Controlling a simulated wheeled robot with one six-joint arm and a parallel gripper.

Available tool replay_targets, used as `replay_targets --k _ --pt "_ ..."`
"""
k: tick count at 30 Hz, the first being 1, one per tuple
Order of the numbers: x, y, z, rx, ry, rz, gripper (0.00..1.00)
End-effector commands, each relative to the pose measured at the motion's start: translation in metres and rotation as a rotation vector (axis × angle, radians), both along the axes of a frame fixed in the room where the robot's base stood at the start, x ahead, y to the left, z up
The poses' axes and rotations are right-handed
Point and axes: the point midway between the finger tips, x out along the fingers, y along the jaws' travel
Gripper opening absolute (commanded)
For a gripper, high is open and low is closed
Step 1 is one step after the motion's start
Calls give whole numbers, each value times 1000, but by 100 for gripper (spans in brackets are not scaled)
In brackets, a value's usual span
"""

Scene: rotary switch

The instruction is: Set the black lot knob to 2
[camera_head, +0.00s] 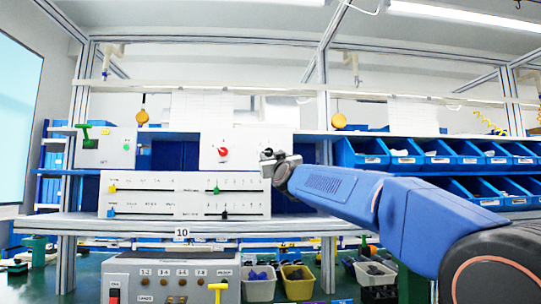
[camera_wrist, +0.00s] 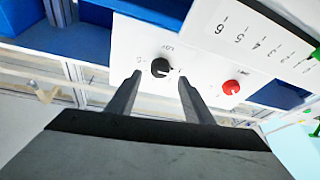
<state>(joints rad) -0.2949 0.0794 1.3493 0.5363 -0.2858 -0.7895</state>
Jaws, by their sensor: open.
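The black knob (camera_wrist: 160,67) is a round dial on a white panel (camera_wrist: 205,62), with a small light mark on its face. Small print surrounds it, too blurred to read for certain. In the wrist view my gripper (camera_wrist: 160,77) is open, with one finger to each side of the black knob and a gap on both sides. In the head view my gripper (camera_head: 270,158) is at the right part of the white panel (camera_head: 240,140) and largely covers the black knob there. I cannot tell how far the fingertips are from the panel.
A red knob (camera_wrist: 231,87) sits beside the black one; it also shows in the head view (camera_head: 223,151). Below is a slider box (camera_head: 150,195) with coloured sliders. A green-handled box (camera_head: 104,147) stands left. Blue bins (camera_head: 410,150) line the shelf at right.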

Motion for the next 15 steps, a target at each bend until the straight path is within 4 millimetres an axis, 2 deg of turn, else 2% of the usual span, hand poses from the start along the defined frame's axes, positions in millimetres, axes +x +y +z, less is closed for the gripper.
replay_targets --k 6,15 --pt "25 3 9 0 1 -1 47" --pt "35 5 14 0 1 0 47"
